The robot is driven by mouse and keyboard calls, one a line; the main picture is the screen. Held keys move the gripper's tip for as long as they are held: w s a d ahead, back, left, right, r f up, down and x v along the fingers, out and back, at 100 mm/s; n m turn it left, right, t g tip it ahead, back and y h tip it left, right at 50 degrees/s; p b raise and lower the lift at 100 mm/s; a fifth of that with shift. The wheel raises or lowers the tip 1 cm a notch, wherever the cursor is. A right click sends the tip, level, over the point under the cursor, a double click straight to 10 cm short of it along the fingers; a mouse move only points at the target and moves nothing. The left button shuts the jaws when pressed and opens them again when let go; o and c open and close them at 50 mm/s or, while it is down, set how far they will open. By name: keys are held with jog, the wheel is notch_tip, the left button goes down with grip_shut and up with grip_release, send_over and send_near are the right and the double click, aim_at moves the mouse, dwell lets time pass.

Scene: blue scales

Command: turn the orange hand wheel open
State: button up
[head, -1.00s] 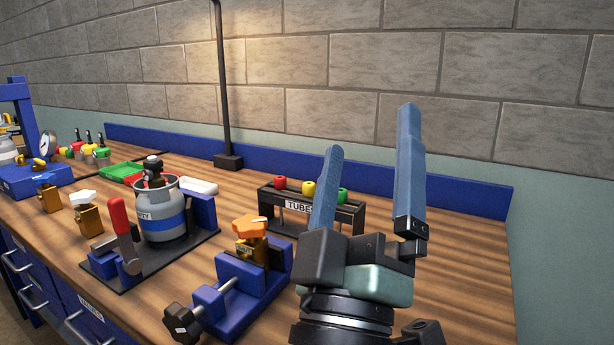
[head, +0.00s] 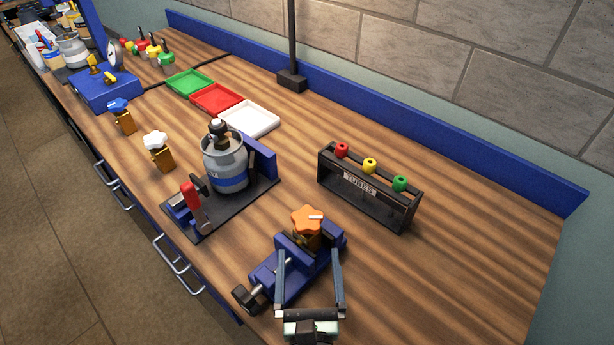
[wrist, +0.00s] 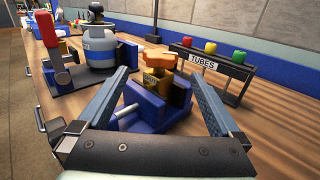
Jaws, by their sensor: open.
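The orange hand wheel (head: 307,219) is star-shaped with a white mark on top. It sits on a brass valve body clamped in a blue vise (head: 283,268) on the bench. In the wrist view the orange hand wheel (wrist: 160,61) shows just beyond the fingers, slightly right of centre. My gripper (head: 310,262) is open and empty, its two blue-grey fingers apart on the near side of the vise. In the wrist view my gripper (wrist: 165,82) spans the vise from left and right, with no contact on the wheel visible. The lower valve body is partly hidden by the vise jaws.
A clamped grey canister (head: 226,168) with a red-handled lever (head: 191,195) stands left of the vise. A black TUBES rack (head: 365,195) stands behind right. White-wheel (head: 157,147) and blue-wheel (head: 120,112) valves stand farther left. The bench's right end is clear.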

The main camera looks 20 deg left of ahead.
aim_at(307, 207)
jog(key=shift+w+a+r, duration=0.1)
jog(key=shift+w+a, duration=0.15)
jog(key=shift+w, duration=0.3)
jog(key=p+x, duration=0.1)
jog(key=x, duration=1)
jog(key=shift+w, duration=0.15)
jog(key=c, duration=1.3)
